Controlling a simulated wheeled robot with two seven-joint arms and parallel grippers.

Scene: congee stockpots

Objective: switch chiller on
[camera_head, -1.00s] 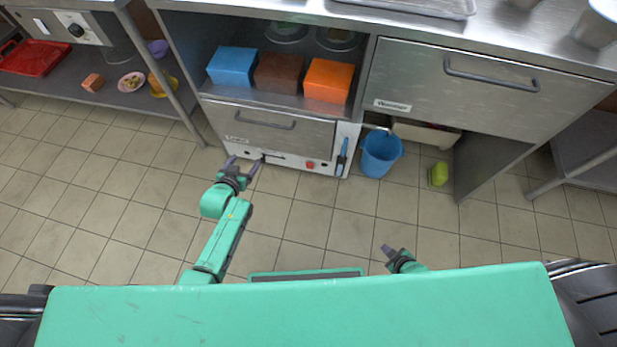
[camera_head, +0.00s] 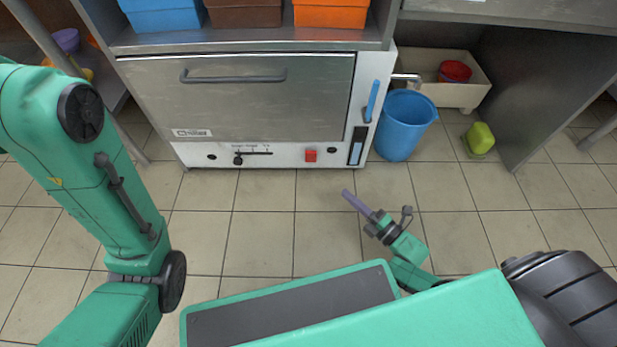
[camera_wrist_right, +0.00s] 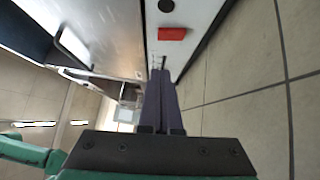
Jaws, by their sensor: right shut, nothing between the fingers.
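The chiller (camera_head: 225,100) is a steel-fronted unit with a bar handle and a "Chiller" label, under the shelf. A white panel runs along its bottom. On that panel are a red square switch (camera_head: 310,155), a slider with a black knob (camera_head: 238,160) and a black-and-blue piece (camera_head: 357,146) at the right. My right gripper (camera_head: 348,195) is shut and empty, in front of the panel and apart from it. In the right wrist view its closed fingers (camera_wrist_right: 160,75) point along the panel, and the red switch (camera_wrist_right: 172,34) shows just beyond the tips. My left gripper is out of view; only that arm's upper part shows.
A blue bucket (camera_head: 403,124) stands right of the chiller. A green object (camera_head: 479,139) lies on the floor beside it. Blue, brown and orange boxes (camera_head: 330,13) sit on the shelf above. The tiled floor (camera_head: 260,225) in front is clear.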

